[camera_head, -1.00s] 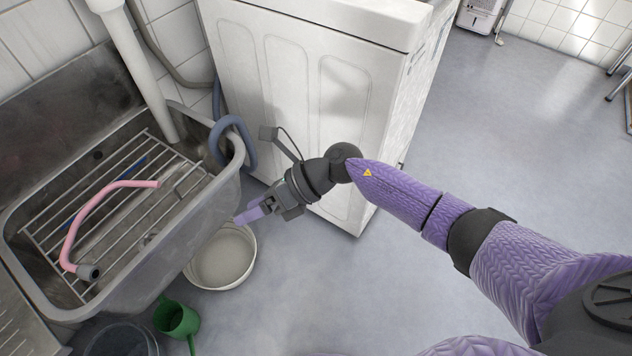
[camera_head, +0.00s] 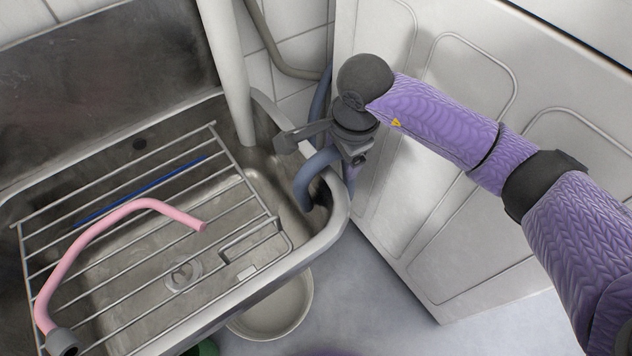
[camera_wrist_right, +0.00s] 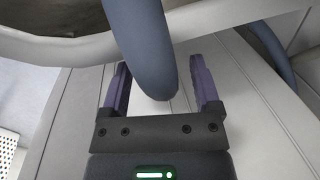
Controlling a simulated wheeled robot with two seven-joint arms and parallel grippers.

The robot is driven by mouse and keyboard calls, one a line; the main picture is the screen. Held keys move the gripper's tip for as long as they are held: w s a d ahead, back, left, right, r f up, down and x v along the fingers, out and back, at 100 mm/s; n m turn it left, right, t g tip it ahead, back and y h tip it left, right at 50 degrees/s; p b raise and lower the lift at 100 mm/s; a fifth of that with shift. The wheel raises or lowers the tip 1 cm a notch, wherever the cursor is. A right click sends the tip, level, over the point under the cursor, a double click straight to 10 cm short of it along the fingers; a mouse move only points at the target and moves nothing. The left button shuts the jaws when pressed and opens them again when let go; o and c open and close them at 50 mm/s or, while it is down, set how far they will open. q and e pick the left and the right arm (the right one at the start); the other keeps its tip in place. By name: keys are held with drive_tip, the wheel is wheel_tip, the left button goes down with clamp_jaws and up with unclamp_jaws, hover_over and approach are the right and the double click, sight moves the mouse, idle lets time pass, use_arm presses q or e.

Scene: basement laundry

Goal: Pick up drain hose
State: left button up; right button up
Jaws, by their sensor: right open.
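The drain hose (camera_head: 304,184) is blue-grey and bends over the right rim of the metal sink (camera_head: 327,225), its end inside the basin. A further length runs down behind the rim beside the washing machine. My right gripper (camera_head: 349,172) is at the hose's bend, just outside the rim, pointing down. In the right wrist view the drain hose (camera_wrist_right: 143,48) comes between the two open purple fingers (camera_wrist_right: 160,82), with a gap at each side. The fingertips are partly hidden in the head view. My left gripper is not in view.
A pink hose (camera_head: 133,207) with a dark end lies on the wire rack (camera_head: 110,255) in the sink. The white washing machine (camera_head: 425,235) stands close at the right of my gripper. A white pipe (camera_head: 229,75) stands behind. A pale basin (camera_head: 280,310) is on the floor below.

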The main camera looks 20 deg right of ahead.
drive_tip(key=shift+r, duration=0.15)
clamp_jaws()
